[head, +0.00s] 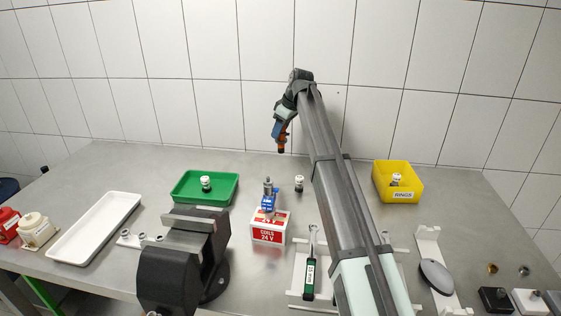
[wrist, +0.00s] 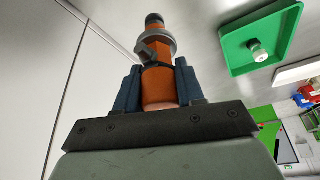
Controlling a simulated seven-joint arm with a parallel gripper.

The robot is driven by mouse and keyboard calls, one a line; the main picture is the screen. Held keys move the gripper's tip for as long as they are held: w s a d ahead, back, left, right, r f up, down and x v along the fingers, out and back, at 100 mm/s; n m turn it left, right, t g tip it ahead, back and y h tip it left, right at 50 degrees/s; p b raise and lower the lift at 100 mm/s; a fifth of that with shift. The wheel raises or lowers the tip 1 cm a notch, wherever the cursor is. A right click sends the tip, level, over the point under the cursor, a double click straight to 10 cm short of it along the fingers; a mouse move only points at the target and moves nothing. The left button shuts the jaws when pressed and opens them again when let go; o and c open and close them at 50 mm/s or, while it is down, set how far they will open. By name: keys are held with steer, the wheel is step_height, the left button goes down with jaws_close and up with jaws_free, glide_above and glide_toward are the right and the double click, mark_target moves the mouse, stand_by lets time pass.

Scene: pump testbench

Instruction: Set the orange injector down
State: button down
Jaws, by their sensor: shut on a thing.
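The orange injector (wrist: 158,86) is between the two blue fingers of my gripper (wrist: 158,88) in the wrist view. It has a grey collar and a dark tip pointing away from the gripper. In the head view my gripper (head: 279,130) is shut on the injector (head: 282,140) and holds it in the air above the back of the table, near the tiled wall. The injector hangs tip down, slightly tilted, apart from the table. Part of its body is hidden by the fingers.
A green tray (head: 175,197) and a yellow bin (head: 405,196) each hold a white-topped part. A blue-bodied part (head: 268,203) stands on a red-and-white box (head: 268,236). A small part (head: 299,184) stands behind it. A vise (head: 180,265) is in front. The back left table (head: 130,165) is bare.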

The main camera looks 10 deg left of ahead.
mark_target(280, 151)
steer(key=shift+f, duration=4.35)
steer(key=shift+f, duration=0.1)
steer(key=c, duration=0.7)
jaws_free()
steer(key=v, duration=1.2)
